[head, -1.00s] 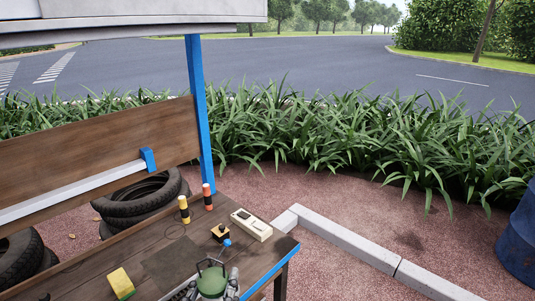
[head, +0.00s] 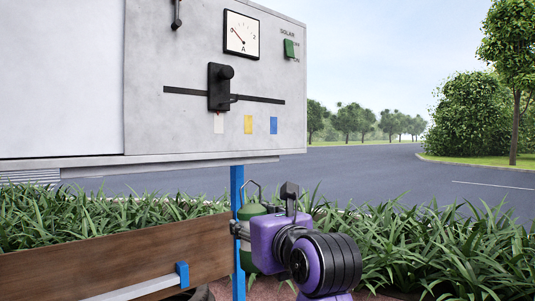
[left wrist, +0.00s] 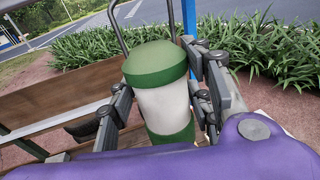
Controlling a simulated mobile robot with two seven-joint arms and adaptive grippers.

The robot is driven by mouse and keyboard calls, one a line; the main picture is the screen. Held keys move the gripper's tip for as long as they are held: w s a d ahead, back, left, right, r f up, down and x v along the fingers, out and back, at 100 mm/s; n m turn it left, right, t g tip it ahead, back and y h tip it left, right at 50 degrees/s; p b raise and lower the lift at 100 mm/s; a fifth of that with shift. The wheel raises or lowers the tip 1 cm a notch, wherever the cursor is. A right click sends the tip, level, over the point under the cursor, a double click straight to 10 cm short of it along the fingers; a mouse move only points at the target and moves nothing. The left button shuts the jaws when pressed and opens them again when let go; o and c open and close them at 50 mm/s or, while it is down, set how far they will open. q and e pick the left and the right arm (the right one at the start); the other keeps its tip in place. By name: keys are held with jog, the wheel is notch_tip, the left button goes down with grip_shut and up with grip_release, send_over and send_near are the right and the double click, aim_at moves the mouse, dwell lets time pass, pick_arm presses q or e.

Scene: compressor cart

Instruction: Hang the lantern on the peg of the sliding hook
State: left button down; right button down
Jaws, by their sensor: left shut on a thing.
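The lantern has a green cap, a pale body, a green base and a wire bail on top. It fills the middle of the left wrist view (left wrist: 163,108) and shows partly in the head view (head: 249,258), mostly hidden by my purple arm. My left gripper (head: 240,231) is shut around its body, holding it roughly upright in the air. The sliding hook (head: 219,88) is a black block with a round peg (head: 227,72), on a dark horizontal slot in the grey panel, above the white mark. The lantern is below and right of it, apart. My right gripper is out of view.
White, yellow (head: 248,125) and blue (head: 274,125) marks sit under the slot. A gauge (head: 241,33) and a green switch (head: 289,48) are above. A blue post (head: 237,190) stands below the panel. A wooden board (head: 110,258) runs at lower left.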

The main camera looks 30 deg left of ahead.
pick_arm(q)
jog(key=r, duration=0.3)
jog(key=s+r+n+g, duration=0.1)
jog(key=r, duration=0.2)
jog(key=r+n+g+y, duration=0.1)
jog(key=r, duration=0.2)
jog(key=shift+s+a+r+p, duration=0.1)
jog(key=shift+s+r+p, duration=0.05)
jog(key=shift+s+p, duration=0.15)
jog(key=s+d+r+m+h, duration=0.1)
jog(key=s+d+r, duration=0.5)
jog(key=r, duration=0.4)
jog(key=x, duration=1)
jog(key=shift+f+p, duration=0.25)
jog(key=shift+p, duration=0.15)
jog(key=shift+d, duration=0.1)
jog(key=c, duration=0.8)
grip_release()
